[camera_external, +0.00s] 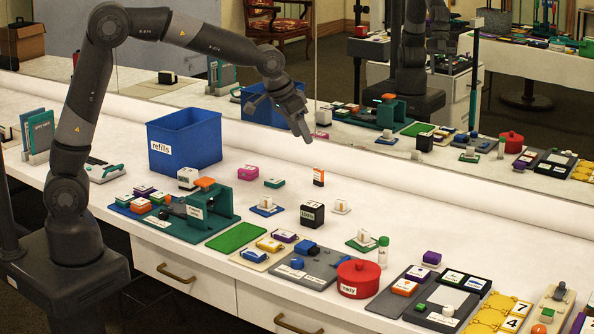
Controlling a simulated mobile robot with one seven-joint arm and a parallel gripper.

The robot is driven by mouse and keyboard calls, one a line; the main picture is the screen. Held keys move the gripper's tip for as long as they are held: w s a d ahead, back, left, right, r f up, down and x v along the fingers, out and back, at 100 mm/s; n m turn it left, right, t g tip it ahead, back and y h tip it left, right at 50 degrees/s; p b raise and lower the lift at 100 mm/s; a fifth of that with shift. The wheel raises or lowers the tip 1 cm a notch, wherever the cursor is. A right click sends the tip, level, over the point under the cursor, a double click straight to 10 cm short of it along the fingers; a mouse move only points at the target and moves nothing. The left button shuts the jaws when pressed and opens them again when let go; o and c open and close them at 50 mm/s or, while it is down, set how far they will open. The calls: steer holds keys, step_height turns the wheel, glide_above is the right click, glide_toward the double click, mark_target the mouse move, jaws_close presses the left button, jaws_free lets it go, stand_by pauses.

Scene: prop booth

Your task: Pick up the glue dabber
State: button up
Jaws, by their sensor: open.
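My gripper (303,128) is open and empty, high above the counter near the middle of the view. It is left of the bottle and well above it, pointing down and to the right. Nothing is between its fingers.
A blue refills bin (185,140) and a green press (207,215) stand at left. A mirror runs along the back.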

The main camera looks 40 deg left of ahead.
steer(key=d+f+m, duration=0.2)
steer(key=d+f, duration=0.5)
steer(key=d, duration=0.6)
steer(key=m, duration=0.1)
glide_toward(383, 239)
steer(key=f, duration=0.2)
steer(key=shift+g, duration=0.4)
steer(key=x, duration=0.4)
steer(key=shift+w+d+f, duration=0.2)
steer(key=shift+w+d, duration=0.05)
steer(key=shift+w, duration=0.25)
steer(key=shift+w+x, duration=0.1)
steer(key=shift+x, duration=1.45)
steer(key=shift+w+x, duration=0.15)
steer(key=shift+x, duration=1.45)
steer(key=shift+r, duration=0.1)
steer(key=shift+c, duration=0.2)
steer(key=c, duration=1)
steer(key=shift+r, duration=0.1)
